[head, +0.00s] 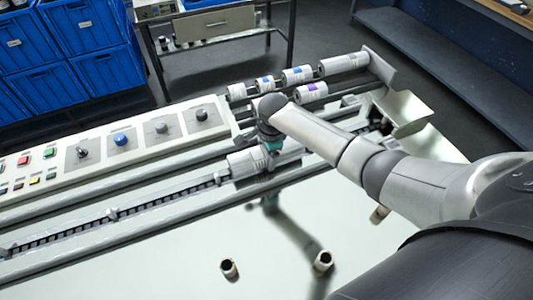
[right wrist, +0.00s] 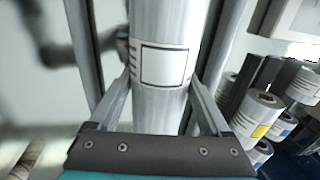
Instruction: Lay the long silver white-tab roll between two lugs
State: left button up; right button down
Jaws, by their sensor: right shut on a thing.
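The long silver roll with a white label (right wrist: 165,65) is between the fingers of my right gripper (right wrist: 160,108) in the right wrist view. In the head view the same roll (head: 241,163) lies lengthwise over the conveyor channel, partly hidden by my right gripper (head: 270,146). The gripper is shut on it from above. A lug (head: 218,178) stands on the chain just left of the roll's left end. Another lug (head: 112,214) is further left along the chain (head: 160,203). I cannot tell whether the roll rests on the channel floor. My left gripper is not in view.
Several rolls with coloured labels (head: 297,75) lie on a rack behind the channel, also at right in the wrist view (right wrist: 259,112). A control panel (head: 120,140) with knobs and buttons is at left. Short tubes (head: 229,269) stand on the pale front surface. Blue crates (head: 82,28) are at back left.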

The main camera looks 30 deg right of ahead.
jog(key=shift+w+f, duration=0.1)
jog(key=shift+f, duration=0.1)
dwell(0.6)
jog(key=shift+c, duration=0.4)
grip_release()
jog(key=shift+o, duration=0.4)
jog(key=shift+s+f, duration=0.15)
jog(key=shift+s, duration=0.05)
notch_tip(320, 180, up, 15)
jog(key=s+p, duration=0.2)
jog(key=p, duration=0.2)
jog(key=shift+s, duration=0.4)
jog(key=shift+s+a, duration=0.1)
